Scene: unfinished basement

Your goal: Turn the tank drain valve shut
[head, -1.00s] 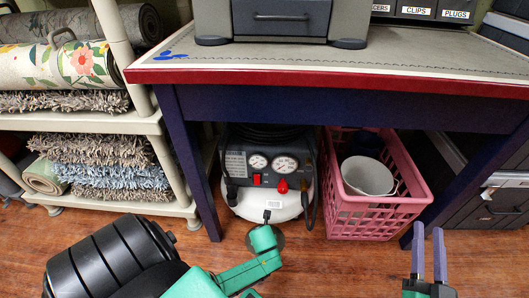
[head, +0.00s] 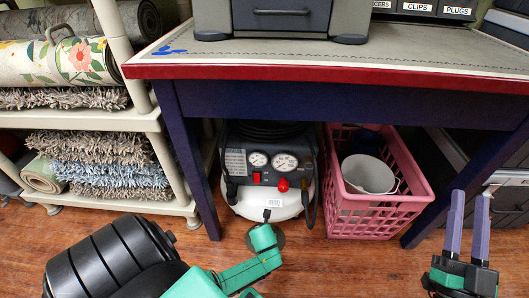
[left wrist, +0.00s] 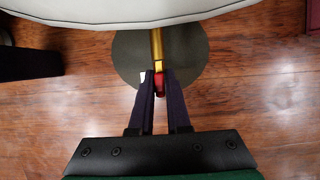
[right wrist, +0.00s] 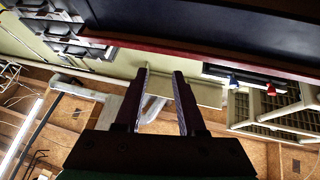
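The white air tank (head: 266,204) of a compressor stands on the floor under the workbench; its pale underside (left wrist: 120,8) crosses the top of the left wrist view. A brass drain valve (left wrist: 157,45) with a red handle (left wrist: 158,84) hangs below it. My left gripper (left wrist: 159,76) has its fingers close together, one on each side of the red handle, and appears shut on it. In the head view the valve is hidden and my left gripper (head: 267,216) shows at the tank's lower front. My right gripper (head: 469,196) is open and empty at the lower right.
The workbench's red edge (head: 330,72) overhangs the compressor. A pink basket (head: 375,214) with a white bucket (head: 368,174) stands right of it. A bench leg (head: 190,160) and a shelf of rugs (head: 150,123) stand left. The front floor at centre right is clear.

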